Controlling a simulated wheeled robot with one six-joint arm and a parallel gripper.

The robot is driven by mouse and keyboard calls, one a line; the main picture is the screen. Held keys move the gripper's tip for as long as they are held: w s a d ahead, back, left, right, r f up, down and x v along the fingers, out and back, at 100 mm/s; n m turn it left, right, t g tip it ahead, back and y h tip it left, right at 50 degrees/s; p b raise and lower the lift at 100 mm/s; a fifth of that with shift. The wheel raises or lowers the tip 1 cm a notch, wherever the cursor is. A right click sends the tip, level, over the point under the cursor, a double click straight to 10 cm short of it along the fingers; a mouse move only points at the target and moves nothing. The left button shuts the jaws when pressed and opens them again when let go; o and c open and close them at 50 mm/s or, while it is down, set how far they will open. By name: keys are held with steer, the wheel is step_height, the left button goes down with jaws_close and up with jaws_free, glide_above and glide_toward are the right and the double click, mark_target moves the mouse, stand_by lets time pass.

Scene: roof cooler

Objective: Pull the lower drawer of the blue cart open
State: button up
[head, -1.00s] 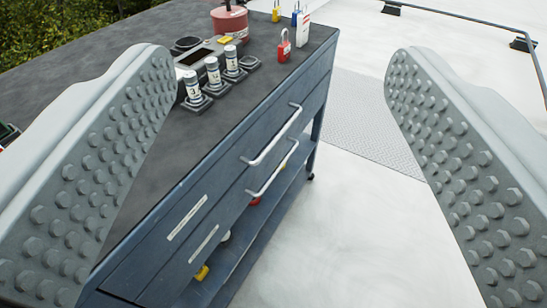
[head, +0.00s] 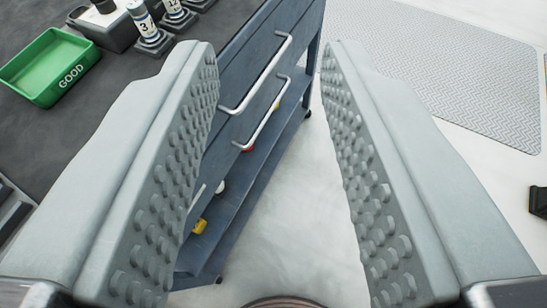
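The blue cart (head: 262,45) stands at the centre, seen from above and tilted in the head view. Its upper drawer handle (head: 262,74) and lower drawer handle (head: 268,113) are pale metal bars, one below the other on the front face. Both drawers look shut. My gripper (head: 272,48) is open and empty. Its two studded grey fingers lie left and right of the handles in the picture, and neither visibly touches a handle. The left finger hides part of the cart's front.
A green tray marked GOOD (head: 50,67) and several white-labelled cylinders, such as this cylinder (head: 143,18), sit on the dark top. Red and yellow items lie on the cart's lower shelf (head: 228,215). A textured floor mat (head: 440,65) lies right. The pale floor (head: 290,210) before the cart is clear.

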steer(key=w+d+f+m+g+y, duration=0.1)
steer(key=w+d+f+g+y, duration=0.2)
steer(key=f, duration=0.6)
steer(key=w+f+g+y, duration=0.1)
steer(key=w+f+g, duration=0.3)
steer(key=f, duration=0.5)
steer(key=w+d+f+m+g+y, duration=0.1)
steer(key=w+d+f+g+y, duration=0.15)
steer(key=w+f, duration=0.5)
steer(key=w+d+f+m+t+y, duration=0.1)
steer(key=w+d+f+m+y, duration=0.1)
steer(key=d+f+y, duration=0.3)
steer(key=w+d+f+m+t+y, duration=0.1)
steer(key=w+d+f+t+y, duration=0.15)
steer(key=f, duration=0.45)
steer(key=f+x, duration=0.1)
steer(key=x, duration=1.5)
steer(key=shift+w+a+g, duration=0.15)
steer(key=shift+w+g, duration=0.1)
steer(key=shift+g, duration=0.05)
steer(key=shift+f, duration=0.1)
steer(key=shift+c, duration=0.4)
jaws_close()
